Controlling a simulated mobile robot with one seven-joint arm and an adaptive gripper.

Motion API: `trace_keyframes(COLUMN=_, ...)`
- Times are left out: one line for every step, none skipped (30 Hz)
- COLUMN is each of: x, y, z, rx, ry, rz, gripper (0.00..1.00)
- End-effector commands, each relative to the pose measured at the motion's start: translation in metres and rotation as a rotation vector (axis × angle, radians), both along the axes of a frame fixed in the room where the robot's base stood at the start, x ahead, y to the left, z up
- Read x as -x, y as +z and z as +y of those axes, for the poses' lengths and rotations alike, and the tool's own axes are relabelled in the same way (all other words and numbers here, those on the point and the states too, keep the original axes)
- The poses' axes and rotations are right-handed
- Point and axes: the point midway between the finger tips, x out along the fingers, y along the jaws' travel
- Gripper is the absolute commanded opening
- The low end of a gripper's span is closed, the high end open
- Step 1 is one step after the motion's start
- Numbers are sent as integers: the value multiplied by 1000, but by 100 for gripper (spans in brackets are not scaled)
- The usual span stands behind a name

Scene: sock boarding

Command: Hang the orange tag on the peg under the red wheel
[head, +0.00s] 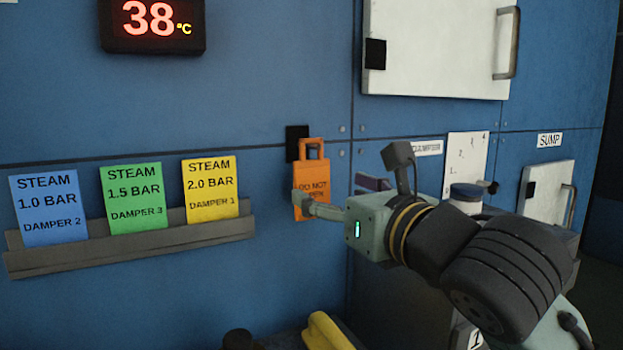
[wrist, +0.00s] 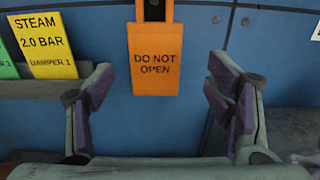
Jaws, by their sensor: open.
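The orange tag (head: 312,173) hangs upright on the blue wall panel from a dark mount (head: 297,142), and its lettering reads DO NOT OPEN. It also shows in the wrist view (wrist: 155,60), upper middle, its top cut off by the frame edge. My gripper (head: 304,203) is in front of the tag's lower part in the head view and hides some of it. In the wrist view my gripper (wrist: 160,103) is open, with nothing between its purple-padded fingers, and the tag is ahead between them, higher up. No red wheel or peg for it can be made out.
A grey ledge (head: 130,248) left of the tag holds blue, green and yellow steam cards. A white door (head: 435,50) with a handle is at upper right. A yellow object (head: 328,331) lies low in front. A white-and-blue container (head: 466,198) stands behind my arm.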

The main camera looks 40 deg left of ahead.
Motion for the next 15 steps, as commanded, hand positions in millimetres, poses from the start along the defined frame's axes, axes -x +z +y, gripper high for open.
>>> trace_keyframes(x=-2, y=0, z=4, rx=0, ry=0, rz=1, gripper=73)
trace_keyframes(x=-2, y=0, z=6, rx=0, ry=0, rz=1, gripper=73)
trace_keyframes(x=-3, y=1, z=8, rx=0, ry=1, rz=1, gripper=73)
trace_keyframes(x=-3, y=1, z=10, rx=0, ry=1, rz=1, gripper=73)
trace_keyframes(x=-4, y=2, z=13, rx=0, ry=1, rz=1, gripper=73)
trace_keyframes(x=-5, y=3, z=18, rx=-1, ry=3, rz=2, gripper=73)
trace_keyframes(x=-5, y=4, z=23, rx=-1, ry=3, rz=2, gripper=73)
trace_keyframes(x=-6, y=5, z=28, rx=-1, ry=4, rz=2, gripper=73)
trace_keyframes(x=-8, y=5, z=35, rx=-1, ry=5, rz=2, gripper=73)
trace_keyframes(x=-9, y=6, z=39, rx=-1, ry=4, rz=2, gripper=73)
trace_keyframes(x=-11, y=5, z=43, rx=-1, ry=4, rz=3, gripper=73)
trace_keyframes(x=-13, y=4, z=48, rx=-2, ry=2, rz=2, gripper=73)
trace_keyframes(x=-15, y=4, z=50, rx=-1, ry=2, rz=3, gripper=73)
trace_keyframes(x=-16, y=4, z=53, rx=-2, ry=2, rz=2, gripper=73)
trace_keyframes(x=-17, y=4, z=55, rx=-3, ry=1, rz=1, gripper=73)
